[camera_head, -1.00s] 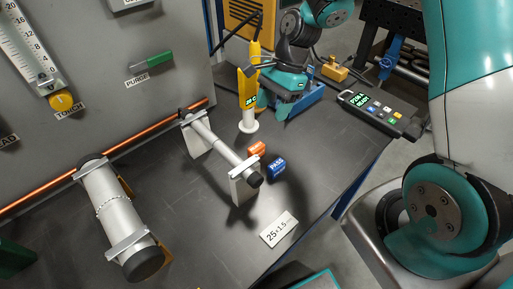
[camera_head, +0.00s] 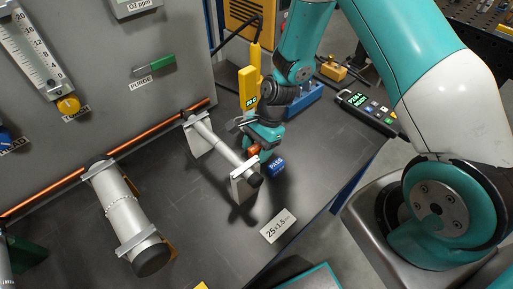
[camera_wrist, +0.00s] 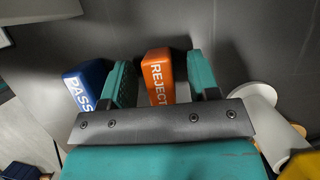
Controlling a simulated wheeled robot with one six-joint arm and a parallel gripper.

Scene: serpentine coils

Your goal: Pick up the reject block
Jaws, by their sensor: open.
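The reject block is orange with white "REJECT" lettering. In the wrist view the reject block (camera_wrist: 158,74) stands between the two teal fingers of my gripper (camera_wrist: 160,78), with small gaps showing on each side. In the head view the reject block (camera_head: 253,149) shows only in part beside my gripper (camera_head: 258,140), which is low over the bench. The blue "PASS" block (camera_head: 276,166) stands just to the right of it. In the wrist view the PASS block (camera_wrist: 84,86) is left of the left finger, close to it.
A grey roller on two plate stands (camera_head: 243,182) is close on the left of the blocks. A "25x1.5" card (camera_head: 278,226) lies in front. The bench front is mostly clear.

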